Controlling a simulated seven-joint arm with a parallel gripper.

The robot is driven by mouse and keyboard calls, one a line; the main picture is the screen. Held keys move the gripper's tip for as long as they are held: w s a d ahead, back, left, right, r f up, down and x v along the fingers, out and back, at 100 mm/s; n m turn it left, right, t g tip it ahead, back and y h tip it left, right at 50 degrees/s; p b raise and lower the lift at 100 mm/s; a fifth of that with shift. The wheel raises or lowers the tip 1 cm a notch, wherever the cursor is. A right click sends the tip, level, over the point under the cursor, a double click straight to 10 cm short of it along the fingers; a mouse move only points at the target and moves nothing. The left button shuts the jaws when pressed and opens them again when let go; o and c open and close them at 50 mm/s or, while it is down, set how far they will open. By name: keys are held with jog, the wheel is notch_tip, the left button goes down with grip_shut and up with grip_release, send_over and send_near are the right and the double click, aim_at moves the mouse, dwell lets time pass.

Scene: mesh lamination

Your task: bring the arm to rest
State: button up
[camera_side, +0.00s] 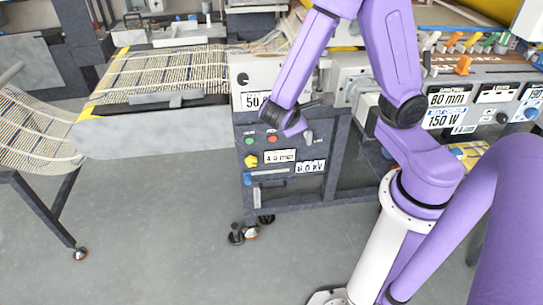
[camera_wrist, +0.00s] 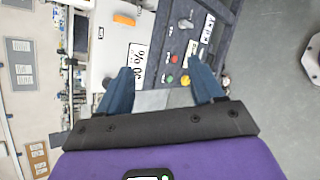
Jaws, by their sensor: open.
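My gripper (camera_wrist: 162,78) shows in the wrist view with its two blue fingers spread apart and nothing between them. The fingers are small there and partly hidden by the wrist. I cannot tell from these views whether the fingertips touch the panel.
A mesh-covered conveyor (camera_side: 160,75) runs left of the panel, and another mesh sheet (camera_side: 35,120) hangs at the far left. A machine with labelled dials (camera_side: 448,118) stands behind my arm on the right. The grey floor (camera_side: 150,225) in front is clear.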

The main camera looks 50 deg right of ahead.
jog(key=s+a+r+g+y, duration=0.1)
jog(key=s+a+g+y, duration=0.1)
jog(key=s+y, duration=0.3)
jog(key=s+a+r+n+g+y, duration=0.1)
jog(key=s+a+y, duration=0.4)
jog(key=s, duration=0.6)
jog(key=shift+s+a+r+g+y, duration=0.2)
jog(key=shift+s+r+g+y, duration=0.25)
jog(key=shift+r, duration=0.2)
jog(key=shift+w, duration=0.15)
dwell(5.6)
